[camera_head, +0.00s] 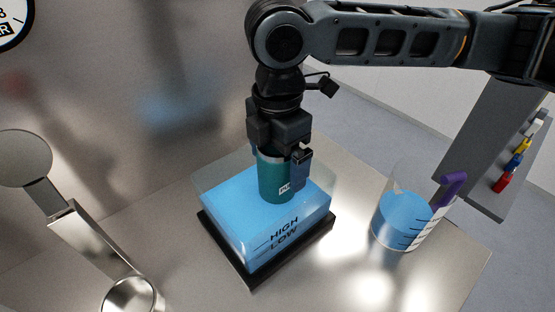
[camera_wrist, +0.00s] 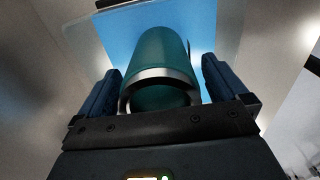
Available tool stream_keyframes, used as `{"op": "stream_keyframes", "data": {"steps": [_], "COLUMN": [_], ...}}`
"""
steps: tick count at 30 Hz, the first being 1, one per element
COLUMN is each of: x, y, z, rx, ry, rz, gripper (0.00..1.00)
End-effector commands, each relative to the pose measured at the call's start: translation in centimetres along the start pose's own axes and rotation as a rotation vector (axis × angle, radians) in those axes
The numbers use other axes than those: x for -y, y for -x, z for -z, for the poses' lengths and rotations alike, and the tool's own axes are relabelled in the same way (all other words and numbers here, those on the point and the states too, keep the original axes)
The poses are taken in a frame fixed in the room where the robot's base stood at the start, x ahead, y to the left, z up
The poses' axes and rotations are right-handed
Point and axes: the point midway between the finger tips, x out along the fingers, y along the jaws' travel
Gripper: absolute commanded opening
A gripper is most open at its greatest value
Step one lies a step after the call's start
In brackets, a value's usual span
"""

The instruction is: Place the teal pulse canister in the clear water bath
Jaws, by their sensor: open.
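The teal pulse canister (camera_head: 274,180) stands upright at the clear water bath, its lower part within the bath's outline. In the wrist view the canister (camera_wrist: 160,62) lies between my two blue finger pads, with a gap showing at each side. My gripper (camera_head: 280,158) is open around the canister's top, above the bath. The clear water bath (camera_head: 322,190) is a transparent square tank of blue water marked HIGH and LOW on a black base. It also shows behind the canister in the wrist view (camera_wrist: 120,35). Whether the canister touches the bath's floor is hidden.
A clear beaker (camera_head: 400,222) of blue liquid with a purple handle stands right of the bath on the metal table (camera_head: 340,275). A shiny metal bracket (camera_head: 92,240) is at the left. A grey shelf (camera_head: 495,150) with coloured items is at the far right.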

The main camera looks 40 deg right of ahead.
Motion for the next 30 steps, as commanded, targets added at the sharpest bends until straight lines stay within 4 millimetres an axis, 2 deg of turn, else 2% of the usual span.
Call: {"op": "stream_keyframes", "data": {"steps": [15,21,30], "x": [0.0,0.0,0.0], "y": [9.5,11.2,11.4], "z": [0.1,0.0,0.0], "rx": [0.001,0.000,0.000], "ry": [0.002,0.000,0.000], "rz": [-0.003,-0.001,0.000], "gripper": [1.00,1.00,1.00]}}
